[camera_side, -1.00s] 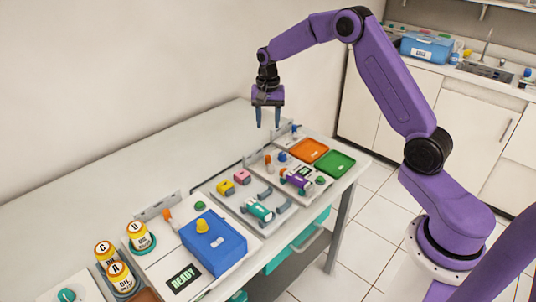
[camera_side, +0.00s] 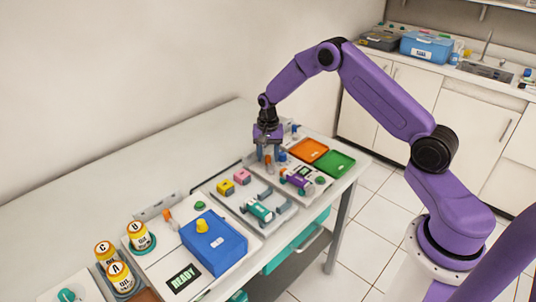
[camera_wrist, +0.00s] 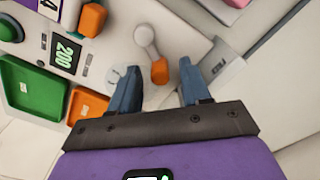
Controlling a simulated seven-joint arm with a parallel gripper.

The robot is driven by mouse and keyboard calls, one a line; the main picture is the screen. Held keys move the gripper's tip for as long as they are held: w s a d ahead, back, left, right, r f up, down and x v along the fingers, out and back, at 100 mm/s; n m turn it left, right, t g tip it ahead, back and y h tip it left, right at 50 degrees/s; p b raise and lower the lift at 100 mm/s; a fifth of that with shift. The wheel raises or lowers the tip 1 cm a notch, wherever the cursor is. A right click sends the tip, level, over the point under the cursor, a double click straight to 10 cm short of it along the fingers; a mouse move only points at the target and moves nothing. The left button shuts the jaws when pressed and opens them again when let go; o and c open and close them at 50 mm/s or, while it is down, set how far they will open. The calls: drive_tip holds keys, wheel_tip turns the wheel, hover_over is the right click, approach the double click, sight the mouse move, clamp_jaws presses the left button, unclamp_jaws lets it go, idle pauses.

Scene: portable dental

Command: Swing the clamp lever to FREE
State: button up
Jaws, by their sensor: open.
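The clamp lever, a grey arm (camera_wrist: 146,40) with an orange handle (camera_wrist: 160,72), shows ahead of my gripper (camera_wrist: 157,80) in the wrist view. The orange handle appears between the two blue fingers; I cannot tell whether either finger touches it. In the side view the orange handle (camera_side: 268,159) is small and close to my gripper (camera_side: 267,152), which points down over the back of the station. My gripper is open and holds nothing. A pale plate with dark lettering (camera_wrist: 218,68) lies right of the lever; I cannot read it surely.
An orange tray (camera_side: 308,150) and a green tray (camera_side: 335,163) lie right of my gripper. A small display (camera_wrist: 66,54) reads 200. Yellow (camera_side: 226,187) and pink (camera_side: 242,177) blocks stand to the front left. The bench by the wall is clear.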

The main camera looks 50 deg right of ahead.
clamp_jaws()
drive_tip(key=n, duration=0.2)
drive_tip(key=a+n, duration=0.1)
drive_tip(key=shift+w+a+n, duration=0.1)
drive_tip(key=shift+w+n, duration=0.15)
drive_tip(key=shift+n, duration=0.05)
drive_tip(key=n, duration=0.1)
drive_tip(key=a+n, duration=0.1)
drive_tip(key=n, duration=0.1)
drive_tip(key=shift+n, duration=0.3)
drive_tip(key=n, duration=0.1)
drive_tip(key=a+n, duration=0.1)
drive_tip(key=n, duration=0.1)
drive_tip(key=shift+s+a, duration=0.1)
drive_tip(key=shift+a, duration=0.05)
drive_tip(key=shift+s+a+n, duration=0.15)
drive_tip(key=shift+a+n, duration=0.1)
drive_tip(key=shift+n, duration=0.7)
drive_tip(key=shift+s+a+n, duration=0.1)
drive_tip(key=shift+a+n, duration=0.1)
drive_tip(key=shift+n, duration=0.75)
